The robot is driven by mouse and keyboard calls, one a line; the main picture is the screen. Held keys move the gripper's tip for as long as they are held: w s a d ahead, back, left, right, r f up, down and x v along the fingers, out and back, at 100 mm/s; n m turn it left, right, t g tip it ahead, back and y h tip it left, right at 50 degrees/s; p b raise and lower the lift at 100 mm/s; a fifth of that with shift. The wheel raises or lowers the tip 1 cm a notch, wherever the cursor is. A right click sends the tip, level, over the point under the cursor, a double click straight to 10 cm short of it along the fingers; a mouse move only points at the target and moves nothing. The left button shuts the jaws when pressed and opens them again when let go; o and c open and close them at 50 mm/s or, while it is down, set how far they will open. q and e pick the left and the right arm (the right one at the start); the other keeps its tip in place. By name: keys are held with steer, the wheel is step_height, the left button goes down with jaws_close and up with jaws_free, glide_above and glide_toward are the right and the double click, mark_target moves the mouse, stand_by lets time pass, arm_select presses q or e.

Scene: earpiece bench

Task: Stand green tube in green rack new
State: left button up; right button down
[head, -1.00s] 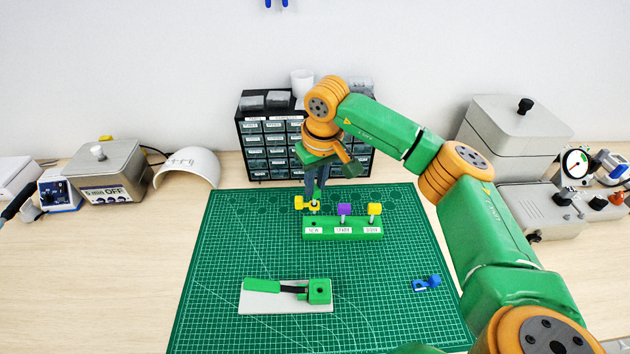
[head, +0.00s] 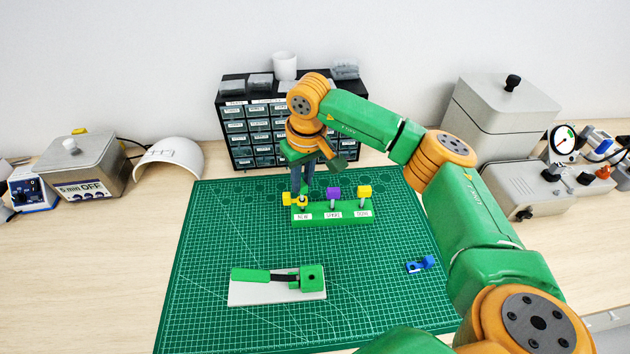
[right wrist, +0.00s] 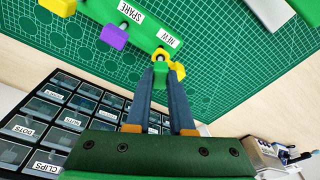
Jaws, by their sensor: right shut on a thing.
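The green rack (head: 340,213) stands at the back of the green mat, with labels NEW, SPARE and one more on its front. My right gripper (head: 302,192) is over its NEW end, fingers pointing down. In the right wrist view its fingertips (right wrist: 160,72) are shut on a small piece, green between the fingers with yellow parts around it, apparently the green tube (right wrist: 157,66). Its lower end meets the rack at the NEW position; how deep it sits is hidden. A purple-topped piece (head: 334,193) stands at SPARE and a yellow-topped piece (head: 364,191) at the third position. My left gripper is out of view.
A pale plate (head: 262,297) with a green block and handle lies on the front of the mat. A small blue piece (head: 420,265) lies at right. A black drawer cabinet (head: 232,158) stands close behind the rack. Free mat lies between rack and plate.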

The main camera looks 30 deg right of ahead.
steer(key=shift+f+b, duration=1.05)
steer(key=shift+f, duration=0.3)
stand_by(0.4)
steer(key=c, duration=0.7)
jaws_free()
steer(key=r, duration=0.2)
steer(key=r+b, duration=0.1)
steer(key=r, duration=0.1)
steer(key=s+r, duration=0.1)
steer(key=r, duration=0.2)
steer(key=shift+s+b, duration=0.1)
steer(key=shift+b, duration=0.25)
